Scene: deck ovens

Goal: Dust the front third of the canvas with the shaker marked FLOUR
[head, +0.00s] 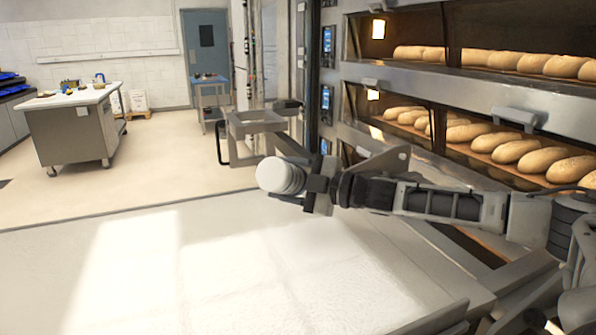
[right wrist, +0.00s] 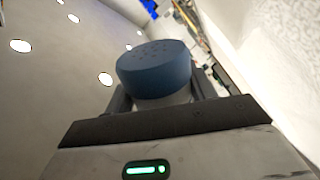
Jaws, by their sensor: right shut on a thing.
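The shaker (head: 279,176) shows in the head view as a short white cylinder, lying tilted over the far edge of the canvas. In the right wrist view the shaker (right wrist: 155,70) has a dark blue cap with small holes. I see no readable marking on it. My right gripper (head: 309,188) is shut on the shaker and holds it above the surface. The pale canvas (head: 60,270) fills the lower left and middle of the head view. Whitish, speckled patches lie on its middle and right part; a bright patch of light crosses its left. My left gripper is not in view.
Deck ovens (head: 435,75) with several loaves stand at the right behind my right arm. A metal frame (head: 255,125) stands beyond the canvas. A steel worktable (head: 75,130) is at the far left. The floor between is clear.

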